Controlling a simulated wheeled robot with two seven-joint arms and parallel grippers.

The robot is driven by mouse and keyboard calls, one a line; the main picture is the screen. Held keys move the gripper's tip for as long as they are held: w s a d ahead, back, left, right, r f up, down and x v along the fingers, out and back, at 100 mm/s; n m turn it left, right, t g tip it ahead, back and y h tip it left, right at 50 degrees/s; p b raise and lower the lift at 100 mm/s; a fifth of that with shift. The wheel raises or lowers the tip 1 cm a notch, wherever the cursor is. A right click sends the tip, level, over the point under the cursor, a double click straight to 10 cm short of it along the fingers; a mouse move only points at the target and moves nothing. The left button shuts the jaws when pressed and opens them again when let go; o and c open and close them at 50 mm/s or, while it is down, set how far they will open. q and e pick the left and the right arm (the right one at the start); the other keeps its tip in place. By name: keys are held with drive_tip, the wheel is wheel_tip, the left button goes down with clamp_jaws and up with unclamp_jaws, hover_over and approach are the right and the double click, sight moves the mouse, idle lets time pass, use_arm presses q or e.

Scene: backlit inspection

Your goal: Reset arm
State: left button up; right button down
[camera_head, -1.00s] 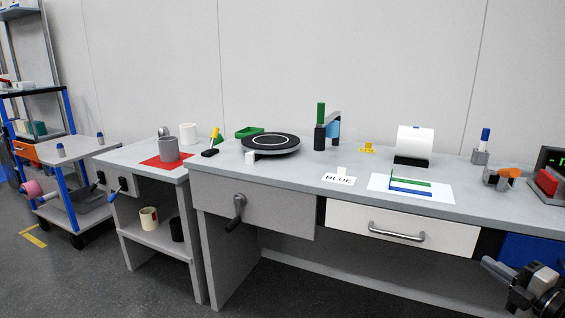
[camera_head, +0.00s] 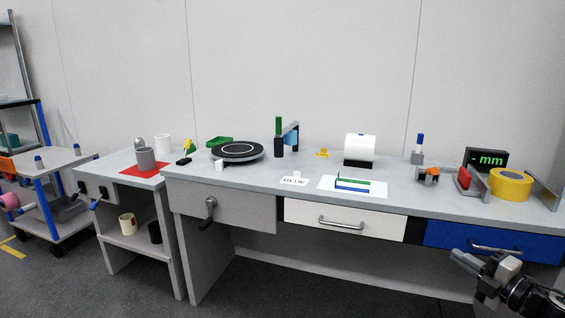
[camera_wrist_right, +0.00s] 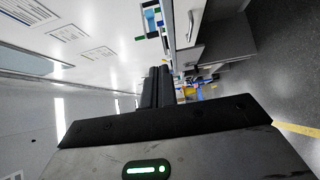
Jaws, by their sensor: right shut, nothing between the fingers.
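My right gripper (camera_head: 458,257) is in the lower right of the head view, in front of the workbench's blue drawer (camera_head: 450,239). Its fingers are shut with nothing between them. The right wrist view also shows the fingers (camera_wrist_right: 155,87) pressed together, pointing away from the camera, apart from any object. My left gripper is in neither view.
The grey workbench (camera_head: 240,187) carries a turntable (camera_head: 238,152), white roll (camera_head: 360,147), yellow tape roll (camera_head: 511,184) and green-lit display (camera_head: 487,158). A white drawer (camera_head: 345,219) and hand crank (camera_head: 209,214) face the front. Dark floor (camera_head: 330,297) lies open before the bench.

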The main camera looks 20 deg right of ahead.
drive_tip(key=s+a+f+m+g+h+p, duration=0.1)
drive_tip(key=s+a+f+m+g+p, duration=0.15)
drive_tip(key=a+f+m, duration=0.6)
drive_tip(key=s+a+f+m+g+h+p, duration=0.1)
drive_tip(key=s+a+f+m, duration=0.15)
drive_tip(key=a, duration=1.05)
use_arm(q)
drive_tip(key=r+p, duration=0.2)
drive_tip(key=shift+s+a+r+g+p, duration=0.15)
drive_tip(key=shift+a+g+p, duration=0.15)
drive_tip(key=shift+p, duration=0.1)
use_arm(e)
drive_tip(key=s+a+r+m+g+y, duration=0.1)
drive_tip(key=s+a+m+g, duration=0.1)
drive_tip(key=a, duration=0.9)
drive_tip(key=s+a+r+m+g+y, duration=0.1)
drive_tip(key=s+a+m, duration=0.3)
drive_tip(key=s+a, duration=0.3)
drive_tip(key=a, duration=0.3)
drive_tip(key=shift+a+m+g+y, duration=0.3)
drive_tip(key=shift+a+g+y, duration=0.05)
drive_tip(key=shift+a+y, duration=0.05)
